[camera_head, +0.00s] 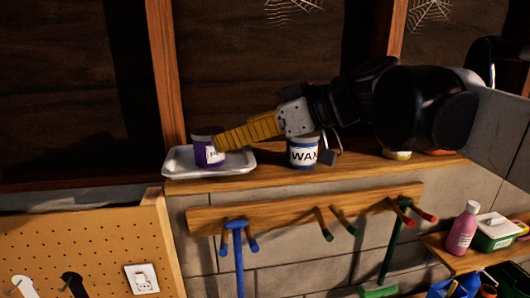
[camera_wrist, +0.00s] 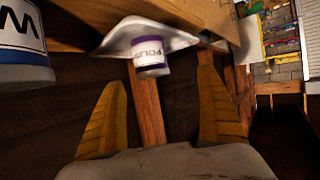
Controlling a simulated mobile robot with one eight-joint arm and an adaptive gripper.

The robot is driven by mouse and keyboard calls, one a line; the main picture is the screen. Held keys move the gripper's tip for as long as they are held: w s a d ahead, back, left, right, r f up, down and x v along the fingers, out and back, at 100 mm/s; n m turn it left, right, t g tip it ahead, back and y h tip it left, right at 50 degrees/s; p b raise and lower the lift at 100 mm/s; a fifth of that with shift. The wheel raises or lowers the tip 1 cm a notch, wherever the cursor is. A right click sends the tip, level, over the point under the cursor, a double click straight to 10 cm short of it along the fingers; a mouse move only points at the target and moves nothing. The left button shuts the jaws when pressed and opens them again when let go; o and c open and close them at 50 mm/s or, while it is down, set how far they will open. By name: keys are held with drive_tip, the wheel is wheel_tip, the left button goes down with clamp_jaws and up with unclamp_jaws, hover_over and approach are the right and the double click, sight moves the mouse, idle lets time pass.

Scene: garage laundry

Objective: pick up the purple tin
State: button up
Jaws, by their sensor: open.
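The purple tin (camera_head: 206,151) has a white label and stands on a white tray (camera_head: 240,165) on the wooden shelf. My gripper (camera_head: 218,140) reaches in from the right, with its yellow fingers right beside the tin and partly in front of it in the head view. In the wrist view the purple tin (camera_wrist: 152,52) shows between and beyond the two open fingers (camera_wrist: 163,95), with nothing held. I cannot tell from the head view whether a finger touches the tin.
A white-and-blue tin (camera_head: 303,152) stands on the shelf (camera_head: 270,175) below my arm, with a grey padlock (camera_head: 329,152) beside it. Other tins stand further right. A rail with pegs (camera_head: 300,222) and hanging tools runs below. A pegboard (camera_head: 80,235) is at lower left.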

sight(208, 145)
drive_tip(key=shift+w+f, duration=0.1)
drive_tip(key=shift+f, duration=0.2)
drive_tip(key=x, duration=0.2)
drive_tip(key=w+p+x, duration=0.1)
drive_tip(key=x, duration=0.2)
drive_tip(key=shift+d, duration=0.1)
drive_tip(key=shift+w+a+f+p, duration=0.25)
drive_tip(key=shift+a+p, duration=0.1)
drive_tip(key=shift+a, duration=0.15)
drive_tip(key=x, duration=0.2)
drive_tip(key=p+x, duration=0.1)
drive_tip(key=x, duration=0.1)
drive_tip(key=shift+w+d+f, duration=0.1)
drive_tip(key=shift+w+f, duration=0.1)
drive_tip(key=shift+w, duration=0.25)
drive_tip(key=shift+s+d, duration=0.1)
drive_tip(key=shift+s, duration=0.1)
drive_tip(key=shift+c, duration=1.3)
drive_tip(key=c, duration=1.2)
